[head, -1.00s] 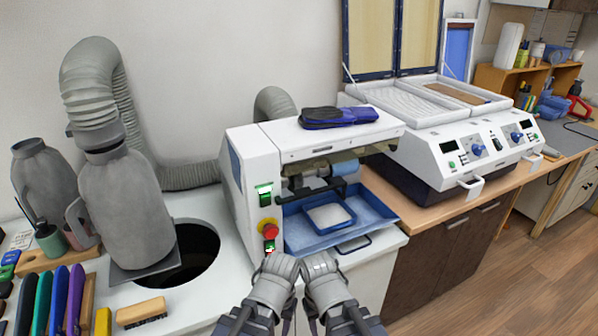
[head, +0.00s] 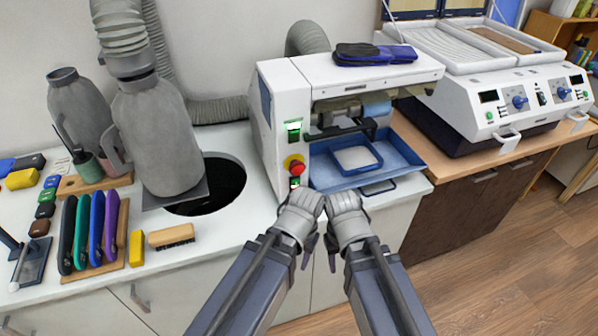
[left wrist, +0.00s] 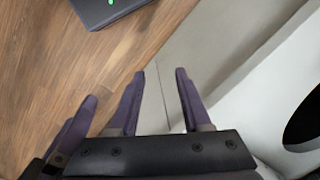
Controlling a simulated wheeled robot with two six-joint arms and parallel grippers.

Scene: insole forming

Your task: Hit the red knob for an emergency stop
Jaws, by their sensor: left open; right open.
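The red knob (head: 298,168) sits on a yellow base on the front panel of the white machine (head: 283,105), in the middle of the head view. Both my grippers are below it, in front of the cabinet and apart from the knob. My left gripper (head: 308,258) points downward, with a purple finger showing under its grey wrist. My right gripper (head: 332,258) is close beside it, also pointing down. In the left wrist view the left gripper's purple fingers (left wrist: 160,75) are spread with nothing between them. The left wrist view does not show the knob.
A green switch (head: 294,131) is above the knob, and another small green one is just below it. A blue tray (head: 400,165) juts from the machine to the right. A brush (head: 171,237) and coloured tools lie on the white counter to the left.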

